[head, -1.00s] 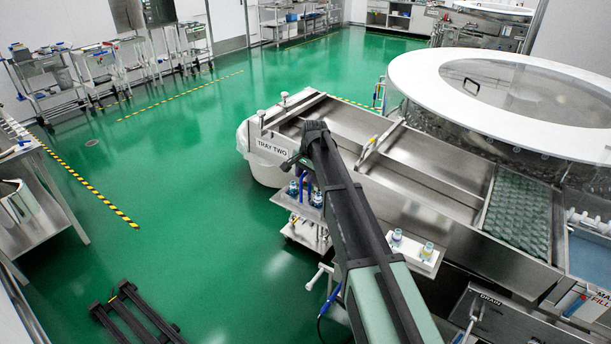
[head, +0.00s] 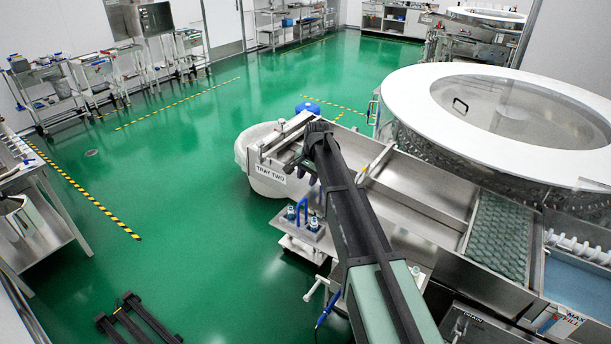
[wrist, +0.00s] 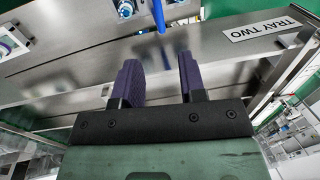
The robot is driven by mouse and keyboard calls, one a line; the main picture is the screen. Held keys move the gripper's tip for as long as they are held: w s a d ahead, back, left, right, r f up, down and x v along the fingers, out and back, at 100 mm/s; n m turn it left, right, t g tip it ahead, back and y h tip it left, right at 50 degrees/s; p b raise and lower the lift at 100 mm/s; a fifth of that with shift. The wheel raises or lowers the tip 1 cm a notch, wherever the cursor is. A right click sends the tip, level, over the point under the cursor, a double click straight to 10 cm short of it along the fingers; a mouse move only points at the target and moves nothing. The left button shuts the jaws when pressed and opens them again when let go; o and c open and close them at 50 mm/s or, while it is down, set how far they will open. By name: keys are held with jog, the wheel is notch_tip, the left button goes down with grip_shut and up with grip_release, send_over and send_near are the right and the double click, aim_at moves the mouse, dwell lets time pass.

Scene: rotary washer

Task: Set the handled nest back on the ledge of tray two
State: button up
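Tray two (head: 283,160) is the long steel trough with a "TRAY TWO" label (head: 271,173), which also shows in the wrist view (wrist: 262,29). Beside its near wall is a small steel ledge (head: 322,243) with blue-and-clear bottles (head: 291,213). A blue arched handle (head: 301,205) stands among them, and a blue bar shows at the top of the wrist view (wrist: 158,16). Whether this belongs to the handled nest I cannot tell; no nest body is clear. My gripper (wrist: 161,62) has two purple fingers apart with nothing between them, close over the tray's steel edge.
A white bin (head: 262,183) stands at the tray's left end, with a blue drum (head: 309,108) behind. The large round washer (head: 500,100) is at the right. A steel bench (head: 40,200) is at far left.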

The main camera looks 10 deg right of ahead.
jog(key=s+n+g+h, duration=0.2)
jog(key=s+n, duration=0.7)
jog(key=s, duration=2.6)
notch_tip(320, 180, down, 19)
jog(key=a+b, duration=0.1)
jog(key=b, duration=1.7)
jog(key=shift+b, duration=0.35)
